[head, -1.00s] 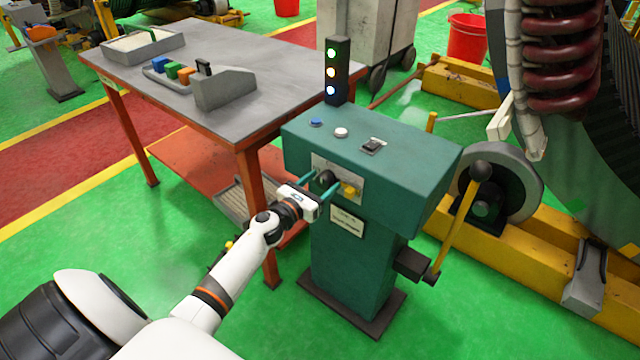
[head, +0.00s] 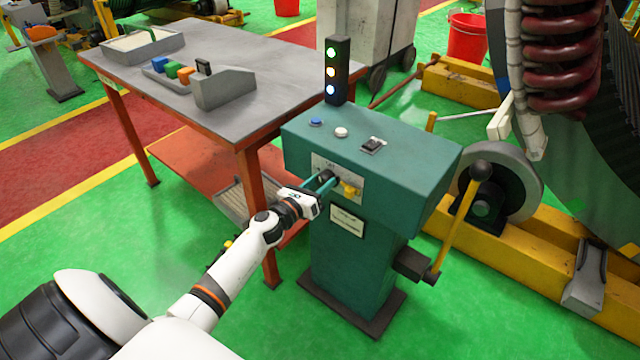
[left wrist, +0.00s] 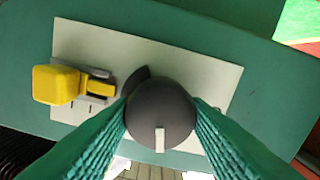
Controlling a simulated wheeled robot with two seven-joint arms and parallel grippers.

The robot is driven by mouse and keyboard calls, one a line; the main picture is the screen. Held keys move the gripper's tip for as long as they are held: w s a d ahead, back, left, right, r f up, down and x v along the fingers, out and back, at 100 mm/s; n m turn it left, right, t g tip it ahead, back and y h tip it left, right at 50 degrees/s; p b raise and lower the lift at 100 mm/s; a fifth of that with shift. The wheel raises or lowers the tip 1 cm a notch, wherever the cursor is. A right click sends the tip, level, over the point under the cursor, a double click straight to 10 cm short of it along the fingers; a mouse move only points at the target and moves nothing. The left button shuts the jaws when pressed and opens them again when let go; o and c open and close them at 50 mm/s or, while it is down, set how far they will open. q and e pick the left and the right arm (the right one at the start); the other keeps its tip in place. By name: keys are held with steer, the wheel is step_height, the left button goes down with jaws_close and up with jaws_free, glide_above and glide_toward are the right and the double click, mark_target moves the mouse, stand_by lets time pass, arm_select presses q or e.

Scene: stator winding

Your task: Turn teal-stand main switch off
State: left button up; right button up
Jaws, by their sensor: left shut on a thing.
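The teal stand (head: 355,262) stands in the middle of the head view. Its front face carries a pale switch plate (head: 320,160), also in the left wrist view (left wrist: 85,38). A dark round rotary knob (left wrist: 160,110) with a white pointer mark sits on the plate. The mark points to the bottom of the wrist picture. My left gripper (head: 325,182) has its two teal fingers (left wrist: 160,118) on either side of the knob, shut on it. A yellow switch or padlock-like part (head: 350,188) is beside the knob, also in the wrist view (left wrist: 57,84). My right gripper is out of view.
The workbench (head: 240,110) is to the left.

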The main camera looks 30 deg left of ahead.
arm_select(q)
steer(key=n, duration=0.3)
steer(key=shift+n, duration=0.4)
steer(key=n, duration=0.3)
steer(key=shift+n+p, duration=0.3)
steer(key=n+p, duration=0.1)
steer(key=n, duration=0.3)
steer(key=shift+a, duration=0.1)
steer(key=shift+n+p, duration=0.3)
steer(key=shift+n, duration=1.4)
steer(key=shift+f+n, duration=0.1)
steer(key=shift+n, duration=0.2)
steer(key=o, duration=1)
steer(key=shift+c, duration=0.2)
steer(key=s+a, duration=0.1)
steer(key=s, duration=1.1)
